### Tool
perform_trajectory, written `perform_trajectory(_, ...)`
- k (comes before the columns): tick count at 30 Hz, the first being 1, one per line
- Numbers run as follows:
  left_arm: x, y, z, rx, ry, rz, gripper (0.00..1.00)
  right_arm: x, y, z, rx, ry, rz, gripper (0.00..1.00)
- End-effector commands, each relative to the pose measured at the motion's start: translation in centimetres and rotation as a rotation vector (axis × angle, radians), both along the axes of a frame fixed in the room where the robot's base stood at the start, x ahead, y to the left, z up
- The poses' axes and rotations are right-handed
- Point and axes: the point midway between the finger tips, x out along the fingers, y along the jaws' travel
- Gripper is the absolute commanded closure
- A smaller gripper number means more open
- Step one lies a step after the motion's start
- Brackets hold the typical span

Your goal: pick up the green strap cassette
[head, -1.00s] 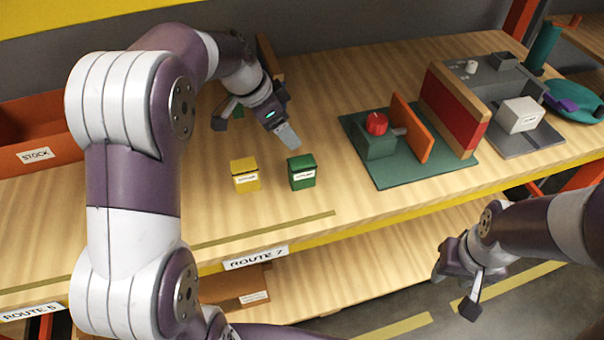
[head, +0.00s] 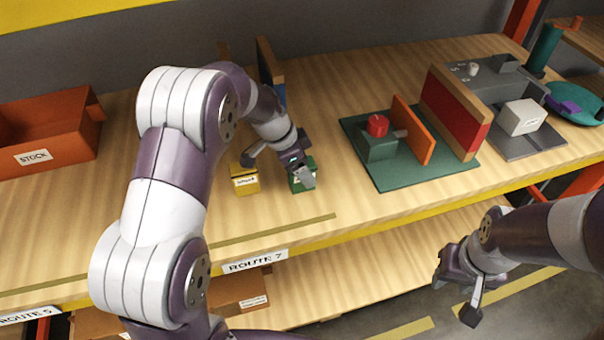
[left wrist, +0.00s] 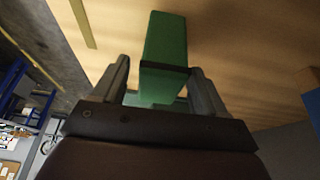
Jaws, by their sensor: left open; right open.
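The green strap cassette (head: 297,187) stands upright on the wooden bench top, partly hidden in the head view by my left gripper (head: 278,169). In the left wrist view the green cassette (left wrist: 165,45), with a dark band across it, lies between the spread fingers of my left gripper (left wrist: 160,90). The fingers are open with a gap visible beside the cassette. My right gripper (head: 454,296) is open and empty, off the front edge of the bench at the lower right.
A yellow cassette (head: 244,184) stands just left of the green one, close to a left finger. An orange stock bin (head: 45,135) is at the far left. A green fixture board (head: 440,172) with upright panels stands to the right. The bench front is clear.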

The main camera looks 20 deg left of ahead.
Motion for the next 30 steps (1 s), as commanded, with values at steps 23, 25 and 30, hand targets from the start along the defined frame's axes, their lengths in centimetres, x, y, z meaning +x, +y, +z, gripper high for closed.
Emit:
perform_trajectory(23, 0.1, 0.0, 3.3, 0.0, -0.004, -0.001, 0.87, 0.0, 0.0, 0.1, 0.0, 0.0, 0.0, 0.57)
perform_trajectory(25, -0.1, -0.4, 4.5, 0.0, -0.003, -0.003, 0.87, 0.0, 0.0, 0.1, 0.0, 0.0, 0.0, 0.57)
perform_trajectory(30, -1.2, -4.5, 6.9, -0.001, -0.003, -0.007, 0.87, 0.0, 0.0, 0.1, 0.0, 0.0, 0.0, 0.57)
